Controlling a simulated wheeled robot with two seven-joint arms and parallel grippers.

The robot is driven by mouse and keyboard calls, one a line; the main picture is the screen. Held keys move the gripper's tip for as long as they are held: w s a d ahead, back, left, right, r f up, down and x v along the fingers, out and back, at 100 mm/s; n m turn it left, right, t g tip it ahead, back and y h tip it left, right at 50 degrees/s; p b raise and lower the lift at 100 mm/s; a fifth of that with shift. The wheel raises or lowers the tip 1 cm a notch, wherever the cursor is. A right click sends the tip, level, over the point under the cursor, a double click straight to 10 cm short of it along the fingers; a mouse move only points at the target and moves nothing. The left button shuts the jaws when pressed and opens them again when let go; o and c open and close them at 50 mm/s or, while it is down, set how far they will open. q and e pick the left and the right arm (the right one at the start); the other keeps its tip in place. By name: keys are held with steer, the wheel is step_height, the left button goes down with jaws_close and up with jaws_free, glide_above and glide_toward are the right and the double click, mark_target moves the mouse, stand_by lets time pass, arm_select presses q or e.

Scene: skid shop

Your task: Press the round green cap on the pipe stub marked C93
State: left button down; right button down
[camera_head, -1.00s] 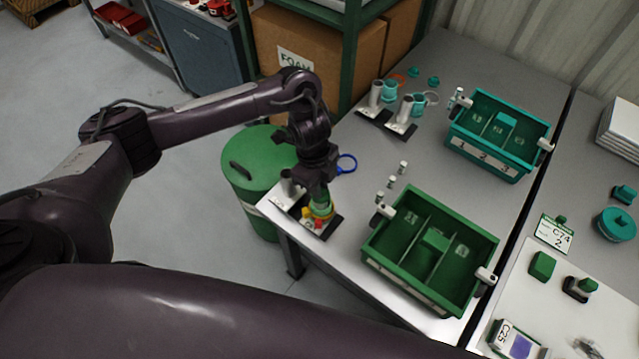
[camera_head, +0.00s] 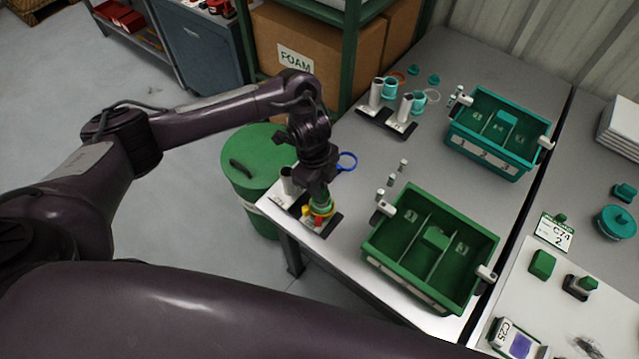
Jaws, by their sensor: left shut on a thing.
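My left gripper (camera_head: 320,207) points down at the near left corner of the grey table. It is shut on a round green cap (camera_head: 322,201), which is mostly hidden by the fingers. Below it is a pipe stub base plate (camera_head: 322,226), dark and white, with red and yellow parts showing around the fingertips. The stub itself is hidden, and no C93 mark can be read. A second, uncapped pale stub (camera_head: 288,182) stands on a white plate just left of the gripper. My right gripper is not in view.
A green divided bin (camera_head: 372,258) stands right of the gripper, a teal bin (camera_head: 455,142) behind it. Two stubs with teal rings (camera_head: 390,88) stand at the back. A blue ring (camera_head: 347,162) shows beside my wrist. A green drum (camera_head: 240,165) stands left of the table.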

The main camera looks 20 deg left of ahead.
arm_select(q)
steer(key=shift+f, duration=0.15)
steer(key=c, duration=1.4)
jaws_free()
steer(key=shift+o, duration=0.6)
steer(key=o, duration=0.3)
steer(key=shift+o, duration=0.2)
step_height(320, 180, up, 8)
steer(key=p, duration=0.7)
steer(key=shift+p, duration=0.4)
